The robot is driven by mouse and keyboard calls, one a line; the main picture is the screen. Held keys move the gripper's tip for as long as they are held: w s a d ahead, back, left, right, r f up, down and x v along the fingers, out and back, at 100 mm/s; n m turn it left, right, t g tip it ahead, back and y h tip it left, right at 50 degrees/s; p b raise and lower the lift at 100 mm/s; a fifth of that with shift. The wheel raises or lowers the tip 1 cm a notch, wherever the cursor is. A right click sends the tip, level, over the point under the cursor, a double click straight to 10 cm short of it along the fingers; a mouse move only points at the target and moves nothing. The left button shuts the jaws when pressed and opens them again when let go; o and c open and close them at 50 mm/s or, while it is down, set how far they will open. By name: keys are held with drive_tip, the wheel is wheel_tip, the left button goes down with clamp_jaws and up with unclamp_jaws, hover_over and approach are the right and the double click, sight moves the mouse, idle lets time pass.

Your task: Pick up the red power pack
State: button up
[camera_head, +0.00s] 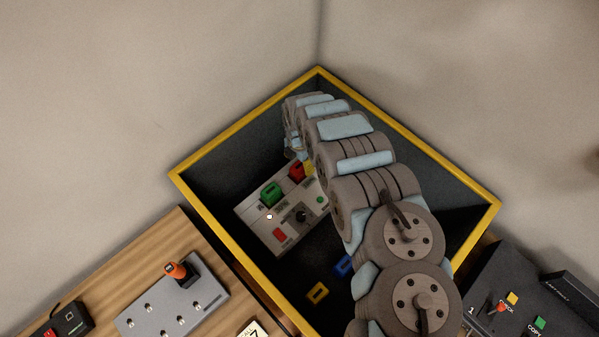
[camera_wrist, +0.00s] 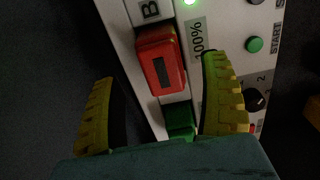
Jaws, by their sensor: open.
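The red power pack (camera_head: 297,171) stands at the far end of a white charger panel (camera_head: 262,236) inside a dark bin. In the wrist view the red pack (camera_wrist: 160,62) has a dark label and sits by a letter B. A green pack (camera_head: 271,193) is beside it; it also shows in the wrist view (camera_wrist: 180,117). My gripper (camera_wrist: 159,68) is open, its yellow fingers on either side of the red pack in the picture. Whether they are level with the pack or above it is unclear. In the head view my arm mostly hides the gripper.
The bin has a raised yellow rim (camera_head: 240,127). A yellow pack (camera_head: 318,292) and a blue pack (camera_head: 343,265) lie on its floor. A grey lever box (camera_head: 172,305) stands on the wooden bench at left. A dark console (camera_head: 512,292) is at right.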

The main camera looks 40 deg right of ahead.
drive_tip(key=shift+s+f+b, duration=0.15)
drive_tip(key=shift+f+b, duration=0.3)
drive_tip(key=shift+f, duration=1.55)
drive_tip(key=shift+d, duration=0.1)
drive_tip(key=c, duration=1.3)
